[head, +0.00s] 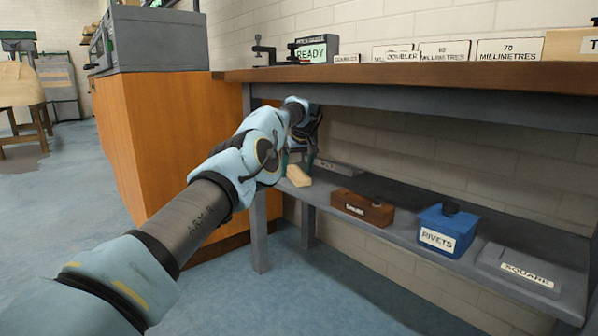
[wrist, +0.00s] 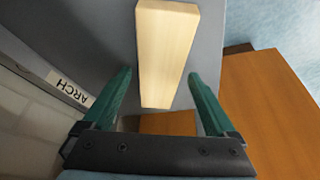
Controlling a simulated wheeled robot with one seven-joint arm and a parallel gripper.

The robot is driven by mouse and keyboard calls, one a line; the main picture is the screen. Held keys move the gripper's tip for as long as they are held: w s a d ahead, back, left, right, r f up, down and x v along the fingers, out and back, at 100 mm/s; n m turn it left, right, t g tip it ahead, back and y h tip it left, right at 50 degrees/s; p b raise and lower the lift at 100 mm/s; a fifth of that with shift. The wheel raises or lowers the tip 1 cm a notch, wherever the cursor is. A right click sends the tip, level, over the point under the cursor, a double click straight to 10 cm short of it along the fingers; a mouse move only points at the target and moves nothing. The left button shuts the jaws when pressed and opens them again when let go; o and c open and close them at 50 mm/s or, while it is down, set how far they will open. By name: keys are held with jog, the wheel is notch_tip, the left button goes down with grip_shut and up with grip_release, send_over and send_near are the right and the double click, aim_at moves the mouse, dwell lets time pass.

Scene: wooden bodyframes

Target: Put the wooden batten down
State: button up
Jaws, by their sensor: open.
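The wooden batten (head: 298,176) is a short pale block on the grey lower shelf (head: 400,232), at its left end. In the wrist view the batten (wrist: 167,50) appears to lie flat on the grey surface, its narrower-looking end towards my gripper and near the shelf's edge. My gripper (wrist: 160,75) has its two green fingers apart, one on each side of that end, with gaps visible on both sides. In the head view my gripper (head: 299,160) is just above and behind the batten, partly hidden by my arm.
On the same shelf are a brown box (head: 362,207), a blue rivets box (head: 446,230) and a grey square case (head: 518,270). The workbench top (head: 420,74) hangs over the shelf. An orange cabinet (head: 165,140) stands left. An arch label (wrist: 68,87) shows beside the batten.

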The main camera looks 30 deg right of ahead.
aim_at(301, 177)
jog(key=shift+s+r, duration=0.2)
jog(key=shift+r, duration=0.5)
jog(key=b, duration=0.3)
jog(key=shift+s+a+f, duration=0.1)
jog(key=shift+s+f, duration=0.3)
jog(key=s+b, duration=0.1)
jog(key=b, duration=0.4)
jog(key=shift+s+a, duration=0.2)
jog(key=shift+s, duration=0.2)
jog(key=s+b, duration=0.2)
jog(key=b, duration=0.1)
jog(key=shift+a+b, duration=0.2)
jog(key=shift+b, duration=0.1)
jog(key=shift+s+r+p, duration=0.3)
jog(key=shift+r+p, duration=0.15)
jog(key=shift+r, duration=0.1)
jog(key=shift+s+a, duration=0.1)
jog(key=shift+s, duration=0.15)
jog(key=shift+s+a+p, duration=0.2)
jog(key=shift+s+p, duration=0.3)
jog(key=shift+s, duration=0.1)
jog(key=shift+s+a+f+b, duration=0.15)
jog(key=shift+s+b, duration=0.1)
jog(key=shift+s, duration=0.55)
jog(key=shift+s+a+b, duration=0.15)
jog(key=shift+s+b, duration=0.1)
jog(key=shift+s, duration=0.6)
jog(key=shift+s+a+f+b, duration=0.15)
jog(key=shift+s+b, duration=0.1)
jog(key=shift+s, duration=0.55)
